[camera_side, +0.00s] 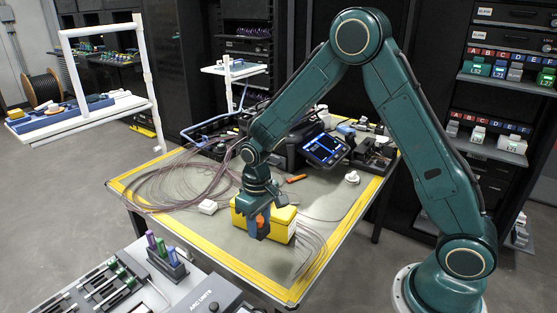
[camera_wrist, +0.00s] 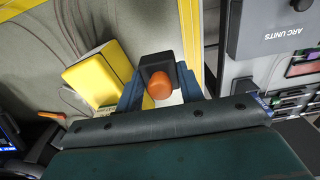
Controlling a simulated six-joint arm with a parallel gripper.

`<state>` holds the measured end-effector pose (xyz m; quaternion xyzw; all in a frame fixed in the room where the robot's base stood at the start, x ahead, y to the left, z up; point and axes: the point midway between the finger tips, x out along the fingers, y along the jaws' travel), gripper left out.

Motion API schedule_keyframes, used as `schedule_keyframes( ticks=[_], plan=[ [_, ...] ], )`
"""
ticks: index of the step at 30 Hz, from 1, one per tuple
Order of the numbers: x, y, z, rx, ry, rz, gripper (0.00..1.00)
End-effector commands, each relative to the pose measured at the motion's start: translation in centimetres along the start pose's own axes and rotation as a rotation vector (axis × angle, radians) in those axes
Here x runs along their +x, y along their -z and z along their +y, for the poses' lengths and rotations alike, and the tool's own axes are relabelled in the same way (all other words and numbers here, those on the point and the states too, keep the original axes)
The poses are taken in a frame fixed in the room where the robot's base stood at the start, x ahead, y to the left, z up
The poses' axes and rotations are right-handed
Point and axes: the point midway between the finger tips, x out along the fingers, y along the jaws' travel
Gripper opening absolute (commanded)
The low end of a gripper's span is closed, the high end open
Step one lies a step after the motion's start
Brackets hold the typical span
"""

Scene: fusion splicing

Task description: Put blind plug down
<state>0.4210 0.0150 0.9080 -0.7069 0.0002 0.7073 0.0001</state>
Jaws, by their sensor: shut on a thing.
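My gripper (camera_side: 257,226) is over the work table (camera_side: 190,200), pointing down in front of a yellow box (camera_side: 282,219). It is shut on the blind plug (camera_wrist: 159,84), which shows an orange rounded part and a dark block-like part. In the side view the plug's orange part (camera_side: 261,220) shows between the fingers. The wrist view shows my two blue fingers (camera_wrist: 160,93) on either side of it. The yellow box (camera_wrist: 98,75) is to the left of the plug in that view. I cannot tell whether the plug touches the table.
Loose coiled fibre cable (camera_side: 165,185) covers the table's left side. A splicer with a lit screen (camera_side: 325,149) stands at the back. A white piece (camera_side: 207,207) lies left of the box. A grey bench with tools (camera_side: 125,290) is in front. The table has a yellow-taped edge (camera_side: 225,272).

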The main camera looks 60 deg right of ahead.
Motion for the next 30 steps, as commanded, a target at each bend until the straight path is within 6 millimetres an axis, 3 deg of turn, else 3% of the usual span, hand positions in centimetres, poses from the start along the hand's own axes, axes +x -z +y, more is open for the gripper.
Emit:
schedule_keyframes(
  ticks=[8, 15, 24, 30],
  plan=[
    [-2.4, 4.1, -4.9, -0.006, 0.001, 0.005, 0.14],
    [-5.3, 7.0, -10.4, -0.006, 0.001, 0.005, 0.14],
    [-9.2, 8.7, -17.5, -0.004, 0.001, 0.004, 0.14],
    [-10.9, 8.9, -20.5, -0.003, 0.001, 0.002, 0.14]
  ],
)
